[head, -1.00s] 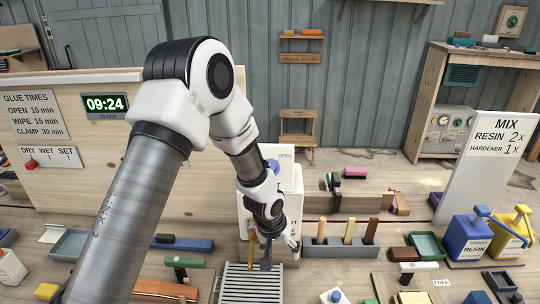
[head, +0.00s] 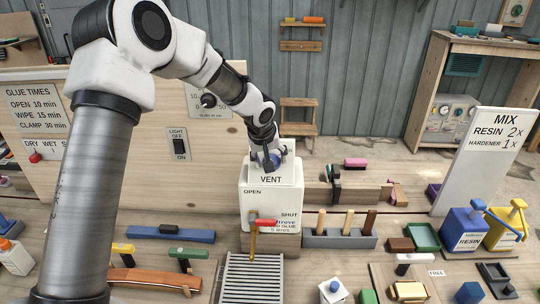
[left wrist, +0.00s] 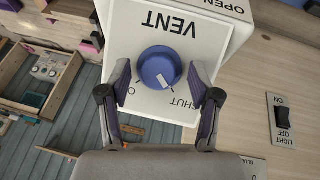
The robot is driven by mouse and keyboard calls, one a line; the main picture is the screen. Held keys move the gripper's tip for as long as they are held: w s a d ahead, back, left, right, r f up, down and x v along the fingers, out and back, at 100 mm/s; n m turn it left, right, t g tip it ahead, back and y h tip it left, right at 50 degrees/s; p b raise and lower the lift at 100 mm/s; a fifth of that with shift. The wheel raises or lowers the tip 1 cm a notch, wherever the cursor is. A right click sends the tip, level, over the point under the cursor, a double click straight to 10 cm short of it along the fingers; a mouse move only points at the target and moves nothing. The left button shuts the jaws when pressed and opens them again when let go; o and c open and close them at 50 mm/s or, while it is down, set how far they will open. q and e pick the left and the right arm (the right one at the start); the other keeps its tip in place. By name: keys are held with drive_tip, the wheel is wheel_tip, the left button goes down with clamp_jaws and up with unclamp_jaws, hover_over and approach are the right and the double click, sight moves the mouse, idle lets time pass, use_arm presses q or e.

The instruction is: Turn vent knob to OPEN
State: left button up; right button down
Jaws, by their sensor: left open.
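The blue vent knob (left wrist: 158,68) sits on the white VENT panel (left wrist: 124,60). In the left wrist view its white pointer mark points down right, toward the word SHUT. In the head view the knob (head: 272,161) shows partly, behind my left gripper, on top of the white box (head: 256,210). My left gripper (left wrist: 165,88) is open, with one finger on each side of the knob. Slight gaps seem to show between the fingers and the knob; contact cannot be told. My right gripper is not in view.
A red-and-yellow piece (head: 265,223) is at the box's front, below printed OPEN and SHUT. A light switch (head: 179,146) is on the wooden panel at left. A grey block with several handled tools (head: 340,239) stands right of the box; a slatted grate (head: 252,280) lies in front.

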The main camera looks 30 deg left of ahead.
use_arm(q)
drive_tip(key=shift+s, duration=0.1)
drive_tip(key=c, duration=0.3)
drive_tip(key=shift+d, duration=0.1)
drive_tip(key=c, duration=0.8)
drive_tip(key=shift+c, duration=0.2)
